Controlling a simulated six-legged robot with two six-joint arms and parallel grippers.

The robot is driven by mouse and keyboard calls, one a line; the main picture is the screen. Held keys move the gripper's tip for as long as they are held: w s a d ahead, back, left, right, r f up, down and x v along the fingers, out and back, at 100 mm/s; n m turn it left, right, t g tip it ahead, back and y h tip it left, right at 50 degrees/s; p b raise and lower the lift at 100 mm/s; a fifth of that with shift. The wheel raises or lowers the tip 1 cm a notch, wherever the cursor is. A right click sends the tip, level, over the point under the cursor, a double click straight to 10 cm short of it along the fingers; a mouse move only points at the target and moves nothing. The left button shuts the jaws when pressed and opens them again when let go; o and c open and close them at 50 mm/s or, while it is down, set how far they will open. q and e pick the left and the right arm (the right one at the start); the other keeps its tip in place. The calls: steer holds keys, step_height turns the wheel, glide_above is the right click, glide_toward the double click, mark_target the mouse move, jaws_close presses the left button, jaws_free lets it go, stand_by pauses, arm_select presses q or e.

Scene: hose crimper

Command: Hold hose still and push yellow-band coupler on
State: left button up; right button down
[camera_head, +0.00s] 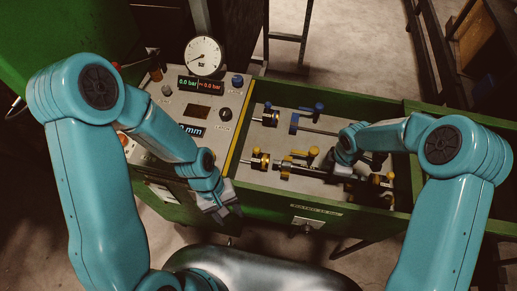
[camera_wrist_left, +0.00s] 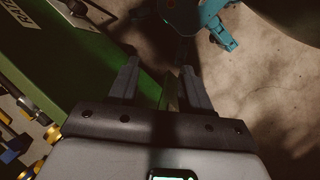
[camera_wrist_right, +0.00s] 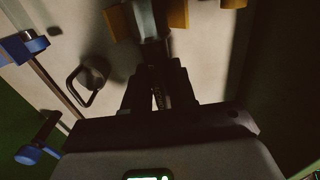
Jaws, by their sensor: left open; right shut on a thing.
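My left gripper (camera_head: 226,210) is open and empty, over the front edge of the green bench. In the left wrist view its two fingers (camera_wrist_left: 160,88) stand apart with nothing between them. My right gripper (camera_wrist_right: 158,92) is shut on a dark, narrow piece; I cannot tell whether this is the hose or a coupler. A metal cylinder (camera_wrist_right: 148,22) with yellow parts beside it lies just beyond the fingers. In the head view a yellow-banded fitting (camera_head: 258,160) lies at the left of the tray, and another (camera_head: 388,181) at its right. My right arm hides part of the row.
Blue-marked fittings (camera_head: 268,116) and a rod (camera_head: 318,131) lie at the back of the green-walled tray (camera_head: 350,106). A control panel (camera_head: 190,100) with a round gauge (camera_head: 203,56) stands to the left. A metal handle (camera_wrist_right: 90,80) shows beside my right gripper.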

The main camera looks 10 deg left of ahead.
arm_select(q)
step_height(320, 180, up, 6)
steer(key=w+a+g, duration=0.1)
steer(key=w+a, duration=0.1)
step_height(320, 180, up, 7)
steer(key=m+t+y, duration=0.4)
steer(key=m, duration=0.8)
glide_above(256, 148)
step_height(256, 148, down, 12)
steer(key=shift+s+d+r, duration=0.1)
